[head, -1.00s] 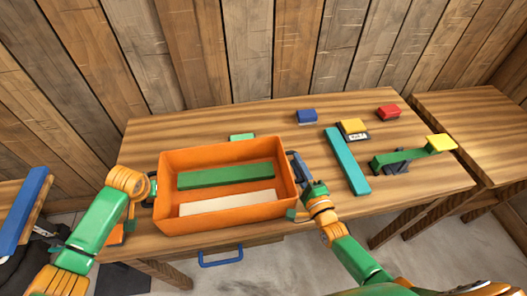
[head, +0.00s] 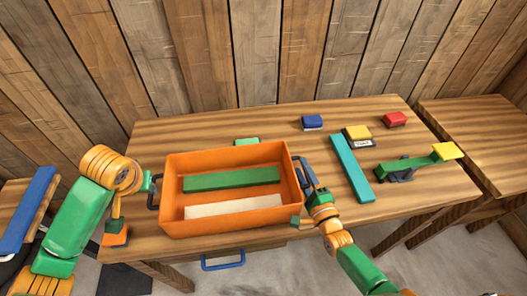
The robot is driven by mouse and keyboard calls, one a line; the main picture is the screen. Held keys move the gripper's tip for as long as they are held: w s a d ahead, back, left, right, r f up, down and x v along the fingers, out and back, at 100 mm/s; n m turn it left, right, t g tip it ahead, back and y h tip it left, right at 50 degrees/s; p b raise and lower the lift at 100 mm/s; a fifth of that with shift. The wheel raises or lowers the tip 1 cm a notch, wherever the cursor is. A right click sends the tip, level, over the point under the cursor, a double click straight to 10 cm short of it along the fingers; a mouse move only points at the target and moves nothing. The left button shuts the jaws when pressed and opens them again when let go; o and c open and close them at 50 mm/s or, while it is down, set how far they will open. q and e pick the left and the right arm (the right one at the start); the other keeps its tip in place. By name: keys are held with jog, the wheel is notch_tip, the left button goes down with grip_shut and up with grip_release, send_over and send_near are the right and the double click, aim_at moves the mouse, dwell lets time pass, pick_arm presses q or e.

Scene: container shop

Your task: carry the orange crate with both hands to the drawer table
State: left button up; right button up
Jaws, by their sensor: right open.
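The orange crate (head: 230,227) stands upright on the drawer table (head: 165,132), whose drawer has a blue handle (head: 222,262). A green strip (head: 230,179) and a cream strip (head: 235,205) lie in the crate. The crate has a dark handle (head: 153,192) on its left side and another on its right. My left gripper (head: 146,182) is beside the left handle, largely hidden by its own wrist; its jaws do not show clearly. My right gripper (head: 304,199) is open at the crate's right side, close to the right handle; contact cannot be told.
A teal bar (head: 352,168), blue block (head: 312,121), yellow block (head: 357,132), red block (head: 395,119) and green balance beam (head: 405,163) occupy the table's right side. Another wooden table (head: 470,125) stands at right. A plank wall is behind.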

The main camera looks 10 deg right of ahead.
pick_arm(q)
jog(key=shift+s, duration=0.1)
pick_arm(e)
jog(key=s, duration=0.3)
jog(key=s+d, duration=0.1)
jog(key=s, duration=0.7)
jog(key=shift+s+d+f, duration=0.15)
jog(key=shift+s+d, duration=0.05)
jog(key=shift+d, duration=0.05)
jog(key=shift+s, duration=0.15)
